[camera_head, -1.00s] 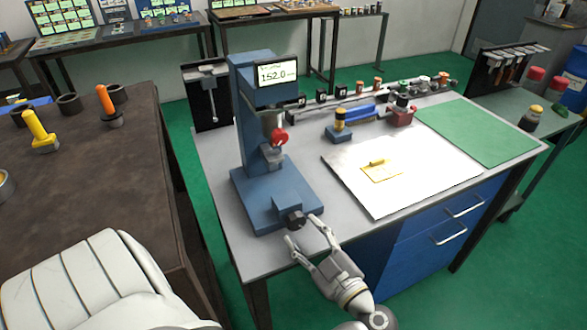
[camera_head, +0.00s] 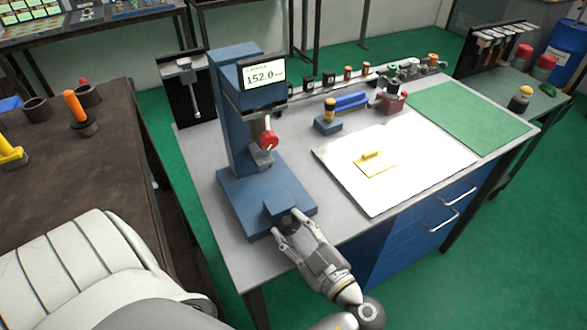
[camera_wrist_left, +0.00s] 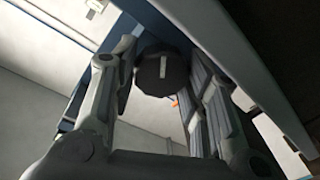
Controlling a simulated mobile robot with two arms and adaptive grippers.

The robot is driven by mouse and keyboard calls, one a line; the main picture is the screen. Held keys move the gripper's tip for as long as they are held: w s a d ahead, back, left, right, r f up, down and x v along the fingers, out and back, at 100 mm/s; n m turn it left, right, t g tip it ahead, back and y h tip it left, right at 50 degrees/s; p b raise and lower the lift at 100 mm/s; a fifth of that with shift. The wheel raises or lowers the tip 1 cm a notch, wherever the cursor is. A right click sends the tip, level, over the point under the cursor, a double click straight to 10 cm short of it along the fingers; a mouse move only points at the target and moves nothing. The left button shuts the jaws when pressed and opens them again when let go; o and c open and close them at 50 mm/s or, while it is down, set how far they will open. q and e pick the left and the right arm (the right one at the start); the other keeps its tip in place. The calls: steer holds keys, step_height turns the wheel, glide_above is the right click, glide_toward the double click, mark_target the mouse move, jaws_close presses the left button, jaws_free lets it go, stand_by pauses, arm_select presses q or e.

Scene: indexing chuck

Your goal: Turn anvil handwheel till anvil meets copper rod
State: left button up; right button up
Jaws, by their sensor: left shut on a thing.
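The blue bench gauge (camera_head: 237,125) stands on the left of the grey table, its display (camera_head: 263,76) reading 152.0. A red knob (camera_head: 268,141) and a grey block (camera_head: 262,157) sit on its column. The black anvil handwheel (camera_head: 291,221) is at the front of its base, mostly covered by my left gripper (camera_head: 287,229). In the left wrist view the handwheel (camera_wrist_left: 161,74) is a dark disc with a pale mark, between my left fingers, which are shut on it. I cannot make out the copper rod or the anvil's gap. My right gripper is not in view.
A white sheet (camera_head: 400,183) with a yellow plate lies right of the gauge, then a green mat (camera_head: 470,122). Small parts line the table's back. A dark table (camera_head: 70,170) stands to the left. The tabletop just right of the gauge base is clear.

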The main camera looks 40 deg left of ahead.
arm_select(q)
steer(key=shift+c, duration=0.6)
steer(key=shift+f, duration=0.1)
steer(key=shift+m+b, duration=0.55)
steer(key=shift+m, duration=0.15)
steer(key=shift+m+b, duration=0.45)
steer(key=shift+m, duration=0.65)
steer(key=shift+m+y+b, duration=0.3)
steer(key=shift+m+b, duration=0.05)
steer(key=shift+m, duration=1.25)
steer(key=shift+t, duration=0.3)
steer(key=o, duration=0.7)
steer(key=shift+a, duration=0.1)
